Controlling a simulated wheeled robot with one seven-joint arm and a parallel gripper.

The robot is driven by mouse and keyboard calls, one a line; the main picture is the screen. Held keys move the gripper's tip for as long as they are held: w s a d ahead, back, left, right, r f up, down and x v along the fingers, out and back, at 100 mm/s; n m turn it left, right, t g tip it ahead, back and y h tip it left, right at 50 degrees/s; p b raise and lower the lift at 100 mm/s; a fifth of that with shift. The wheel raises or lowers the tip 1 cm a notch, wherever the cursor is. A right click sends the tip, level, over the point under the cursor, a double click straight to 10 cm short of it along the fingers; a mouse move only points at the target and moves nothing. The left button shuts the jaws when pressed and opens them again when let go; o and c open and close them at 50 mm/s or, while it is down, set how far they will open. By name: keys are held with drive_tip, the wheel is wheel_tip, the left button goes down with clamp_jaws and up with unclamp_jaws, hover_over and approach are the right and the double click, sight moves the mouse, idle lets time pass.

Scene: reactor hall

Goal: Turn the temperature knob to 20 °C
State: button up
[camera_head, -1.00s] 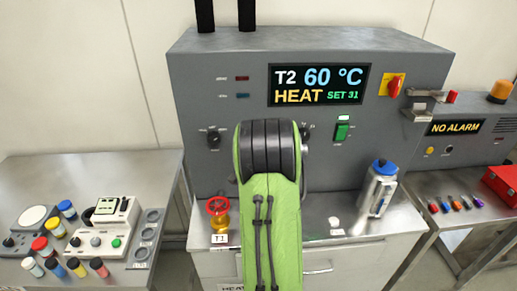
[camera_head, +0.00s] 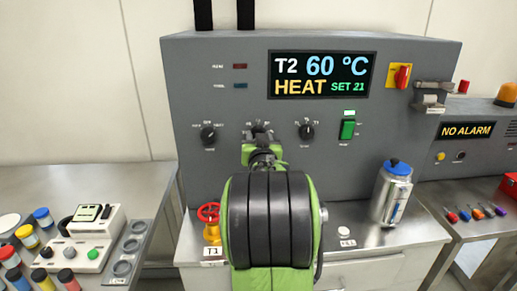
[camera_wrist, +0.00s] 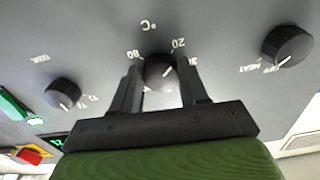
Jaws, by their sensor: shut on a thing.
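The temperature knob (camera_wrist: 158,72) is a round black dial with a white pointer, marked °C, with 20 and 80 on its scale in the wrist view. Its pointer aims up and right, close to the 20 mark. My gripper (camera_wrist: 155,80) is shut on this knob, one finger on each side. In the head view my gripper (camera_head: 259,136) is at the panel's middle, and my arm hides most of the knob. The display (camera_head: 320,78) reads T2 60 °C, HEAT, SET 21.
A mode knob (camera_head: 208,134) sits left of my gripper and another knob (camera_head: 306,132) right of it. A green switch (camera_head: 347,129) is further right. A red valve wheel (camera_head: 208,212) and a blue-capped silver bottle (camera_head: 393,190) stand on the bench below.

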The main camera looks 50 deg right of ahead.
drive_tip(key=shift+f+n+b, duration=0.25)
drive_tip(key=shift+n+b, duration=0.15)
drive_tip(key=o, duration=1)
drive_tip(key=shift+r, duration=0.15)
drive_tip(key=v, duration=1.5)
drive_tip(key=shift+s+a+b, duration=0.3)
drive_tip(key=shift+a, duration=0.1)
